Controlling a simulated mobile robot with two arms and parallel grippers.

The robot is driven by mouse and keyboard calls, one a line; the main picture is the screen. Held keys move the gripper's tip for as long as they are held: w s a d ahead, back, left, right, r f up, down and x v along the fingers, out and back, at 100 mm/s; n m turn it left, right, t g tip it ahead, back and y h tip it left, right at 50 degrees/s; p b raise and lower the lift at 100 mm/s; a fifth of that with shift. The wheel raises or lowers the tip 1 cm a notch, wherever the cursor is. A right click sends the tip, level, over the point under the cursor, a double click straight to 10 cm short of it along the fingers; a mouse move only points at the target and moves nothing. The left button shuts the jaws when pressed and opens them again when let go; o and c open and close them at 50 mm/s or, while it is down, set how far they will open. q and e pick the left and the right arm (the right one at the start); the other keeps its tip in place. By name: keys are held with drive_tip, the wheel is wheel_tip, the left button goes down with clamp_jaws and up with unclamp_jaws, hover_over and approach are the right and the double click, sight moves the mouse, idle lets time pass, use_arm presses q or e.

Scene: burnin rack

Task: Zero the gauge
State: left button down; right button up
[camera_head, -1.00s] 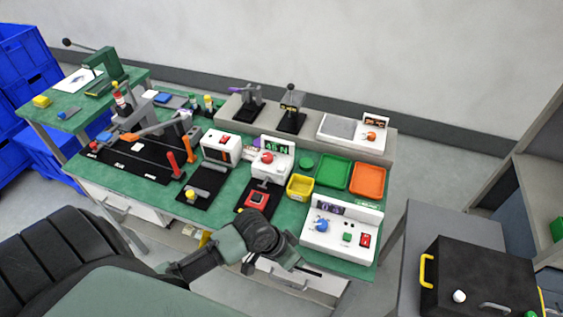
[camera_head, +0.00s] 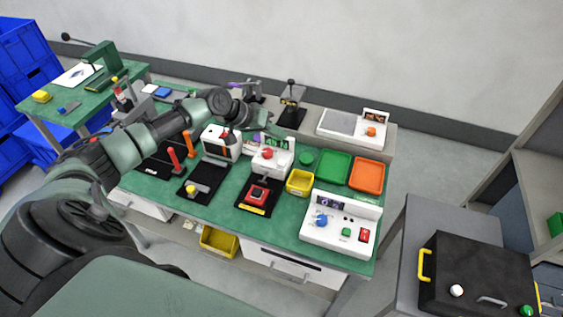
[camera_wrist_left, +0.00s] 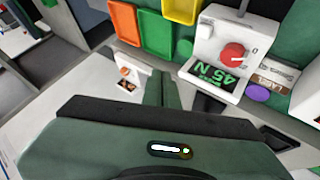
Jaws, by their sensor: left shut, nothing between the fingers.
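The gauge (camera_head: 272,163) is a white box with a red knob on the green bench in the head view. The left wrist view shows the gauge (camera_wrist_left: 223,47) upside down, with its red knob (camera_wrist_left: 233,53) and a green display (camera_wrist_left: 212,77) reading 45 N. In the head view, my arm partly hides the display. My left gripper (camera_head: 262,138) is shut and empty, above and behind the gauge in the head view. Its closed fingers (camera_wrist_left: 164,88) point toward the bins in the left wrist view, left of the gauge and apart from it. My right gripper is not in view.
A yellow bin (camera_head: 300,184), a green bin (camera_head: 334,166) and an orange bin (camera_head: 367,175) lie right of the gauge. A white panel with a blue knob (camera_head: 321,221) stands at the front right. A white tester (camera_head: 220,144) stands left of the gauge. Stands line the back ledge.

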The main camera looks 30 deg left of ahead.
use_arm(q)
drive_tip(key=shift+f, duration=0.15)
drive_tip(key=b, duration=0.7)
hover_over(278, 163)
wheel_tip(278, 163, down, 8)
drive_tip(key=shift+r, duration=0.2)
drive_tip(key=shift+f, duration=0.45)
idle(1.2)
drive_tip(key=shift+f+b, duration=0.35)
drive_tip(key=shift+f, duration=0.1)
drive_tip(key=shift+f+b, duration=0.35)
drive_tip(key=shift+f, duration=0.2)
idle(0.5)
drive_tip(key=shift+r, duration=0.1)
drive_tip(key=shift+d+r+p, duration=0.1)
drive_tip(key=shift+r+p, duration=0.75)
